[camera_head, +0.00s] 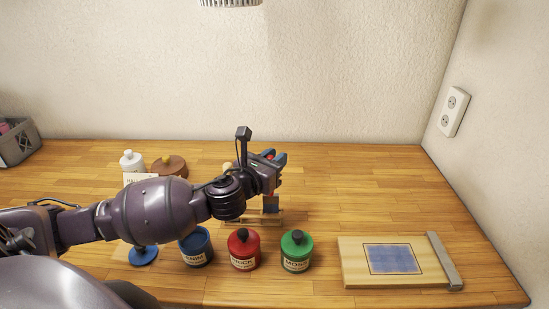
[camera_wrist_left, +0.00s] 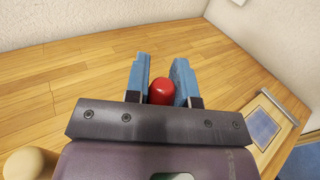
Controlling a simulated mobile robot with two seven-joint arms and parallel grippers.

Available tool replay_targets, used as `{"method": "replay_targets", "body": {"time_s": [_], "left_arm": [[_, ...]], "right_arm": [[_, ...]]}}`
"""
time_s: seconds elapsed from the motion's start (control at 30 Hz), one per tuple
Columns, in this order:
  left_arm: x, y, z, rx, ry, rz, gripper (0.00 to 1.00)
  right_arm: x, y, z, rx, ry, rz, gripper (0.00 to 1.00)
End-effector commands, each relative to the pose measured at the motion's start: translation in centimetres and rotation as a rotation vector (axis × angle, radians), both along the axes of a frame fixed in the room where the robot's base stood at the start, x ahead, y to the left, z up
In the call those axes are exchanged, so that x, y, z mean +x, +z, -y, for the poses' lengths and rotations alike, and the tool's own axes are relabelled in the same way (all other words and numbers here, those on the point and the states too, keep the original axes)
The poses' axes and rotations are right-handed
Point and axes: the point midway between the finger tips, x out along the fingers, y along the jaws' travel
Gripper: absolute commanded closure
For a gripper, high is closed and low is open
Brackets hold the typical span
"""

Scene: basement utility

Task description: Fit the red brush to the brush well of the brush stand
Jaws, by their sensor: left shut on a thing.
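My left gripper (camera_head: 275,157) is shut on the red brush, whose rounded red end (camera_wrist_left: 162,92) shows between the blue fingers in the left wrist view. The rest of the brush is mostly hidden by the gripper in the head view. A light wooden piece, seemingly the brush stand (camera_head: 268,217), stands on the bench below the gripper, largely hidden by my arm. I cannot tell whether the brush touches the stand, and the brush well is not visible. My right gripper is not in view.
A blue pot (camera_head: 197,250), a red lidded pot (camera_head: 243,252) and a green lidded pot (camera_head: 297,254) stand in front. A wooden board (camera_head: 355,270) with a blue patch lies at right. A white bottle (camera_head: 132,162) and brown round object (camera_head: 170,166) stand behind my arm. The back right is clear.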

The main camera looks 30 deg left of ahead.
Motion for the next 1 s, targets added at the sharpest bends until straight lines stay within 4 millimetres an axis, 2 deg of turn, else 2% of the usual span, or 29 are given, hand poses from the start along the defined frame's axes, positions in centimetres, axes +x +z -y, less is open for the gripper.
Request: {"method": "replay_targets", "body": {"time_s": [0.47, 1.0], "left_arm": [[0.0, -1.3, 0.0, 0.001, 0.000, -0.001, 1.00], [0.0, -2.6, 0.0, 0.000, 0.000, 0.000, 1.00]], "right_arm": [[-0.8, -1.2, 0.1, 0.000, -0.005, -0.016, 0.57], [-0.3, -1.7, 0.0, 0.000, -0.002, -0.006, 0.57]]}}
